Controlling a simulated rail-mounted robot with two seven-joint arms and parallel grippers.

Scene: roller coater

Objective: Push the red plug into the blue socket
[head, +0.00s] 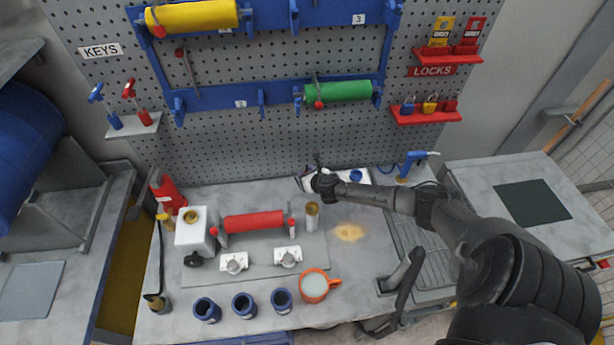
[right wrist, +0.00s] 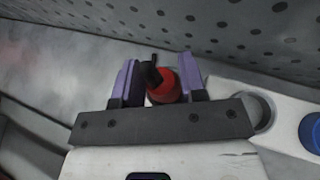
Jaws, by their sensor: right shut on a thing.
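My right gripper (head: 322,183) is at the back of the bench, near the foot of the pegboard. In the right wrist view its two purple fingers (right wrist: 160,84) are shut on the red plug (right wrist: 166,87), which has a black part on top. The blue socket (head: 355,175) is a round blue piece on a white block (head: 340,178), just right of the gripper. It also shows at the right edge of the right wrist view (right wrist: 311,132), apart from the plug. The gripper hides the plug in the head view. My left gripper is not in view.
A red roller (head: 253,222) lies on a stand, with a white container (head: 194,231) to its left. An orange mug (head: 315,286) and several dark blue cups (head: 244,306) stand in front. A blue-handled tool (head: 414,163) is at the back right. The pegboard (head: 250,145) rises close behind.

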